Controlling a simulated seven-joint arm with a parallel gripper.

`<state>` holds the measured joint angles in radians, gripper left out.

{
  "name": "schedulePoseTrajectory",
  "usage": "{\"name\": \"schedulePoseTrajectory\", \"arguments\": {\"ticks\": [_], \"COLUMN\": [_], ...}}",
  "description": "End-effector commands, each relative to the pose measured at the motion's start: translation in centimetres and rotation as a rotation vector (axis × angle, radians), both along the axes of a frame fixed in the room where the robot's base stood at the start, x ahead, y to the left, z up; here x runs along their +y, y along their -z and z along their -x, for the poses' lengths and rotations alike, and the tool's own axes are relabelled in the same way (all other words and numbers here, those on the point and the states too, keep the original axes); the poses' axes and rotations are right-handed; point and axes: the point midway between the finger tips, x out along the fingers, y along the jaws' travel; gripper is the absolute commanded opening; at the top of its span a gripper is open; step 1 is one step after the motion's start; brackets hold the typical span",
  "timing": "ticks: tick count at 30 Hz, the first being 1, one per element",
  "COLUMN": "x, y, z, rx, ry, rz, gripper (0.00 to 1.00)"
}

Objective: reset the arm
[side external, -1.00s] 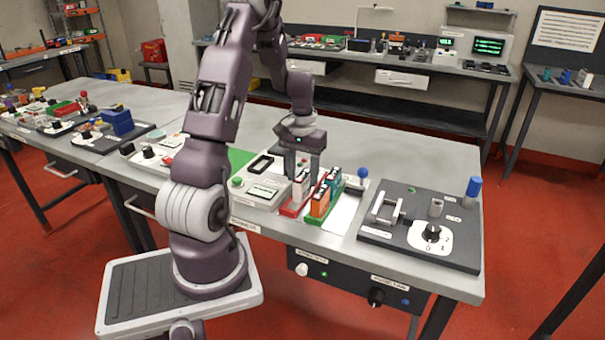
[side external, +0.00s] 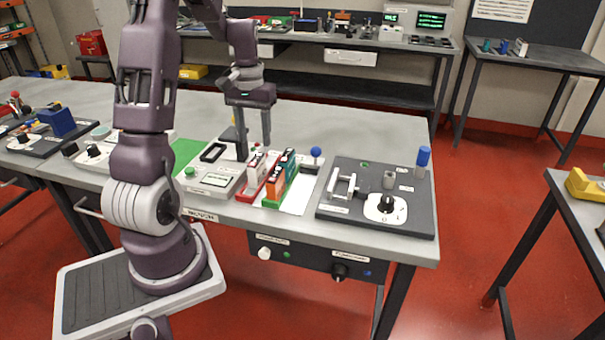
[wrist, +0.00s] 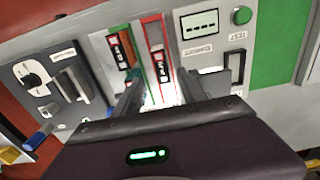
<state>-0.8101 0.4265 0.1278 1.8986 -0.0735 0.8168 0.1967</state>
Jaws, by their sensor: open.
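My gripper (side external: 254,140) is open and empty. It hangs with fingers pointing down, above and behind the red tray (side external: 255,188) and the green tray (side external: 275,199). White batteries (side external: 257,166) stand in the red tray, and orange and dark batteries (side external: 280,178) stand in the green tray. In the wrist view my gripper (wrist: 158,95) has its two fingers apart, with the trays beyond them. The red tray (wrist: 157,55) and green tray (wrist: 126,52) lie side by side there. The fingers partly hide the near ends of both trays.
A grey tester with a small screen (side external: 214,181) stands left of the trays. A dark panel (side external: 345,212) with a dial, a lever and a blue-capped post sits to the right. A blue-knobbed stick (side external: 316,152) stands behind the trays. The bench's back right is clear.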

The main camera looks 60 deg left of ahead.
Motion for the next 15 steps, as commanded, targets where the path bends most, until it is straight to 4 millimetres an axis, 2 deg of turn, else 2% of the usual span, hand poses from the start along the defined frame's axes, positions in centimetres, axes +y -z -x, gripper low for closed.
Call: {"name": "schedulePoseTrajectory", "arguments": {"ticks": [2,4,5,6,7,9,12,15], "x": [-2.3,-6.6,-9.1,-12.6,-15.3,-20.9,-26.3,-29.1], "y": [-1.9,-5.1,-6.6,-8.5,-9.9,-12.0,-13.2,-13.1], "z": [-0.9,-1.7,-1.8,-1.5,-0.9,1.6,5.8,9.2], "rx": [-0.028,-0.077,-0.105,-0.144,-0.177,-0.25,-0.346,-0.415], "ry": [0.049,0.136,0.187,0.259,0.317,0.443,0.596,0.7], "rz": [-0.019,-0.05,-0.067,-0.088,-0.104,-0.133,-0.164,-0.181], "gripper": [0.49,0.49,0.49,0.49,0.49,0.49,0.49,0.49]}}
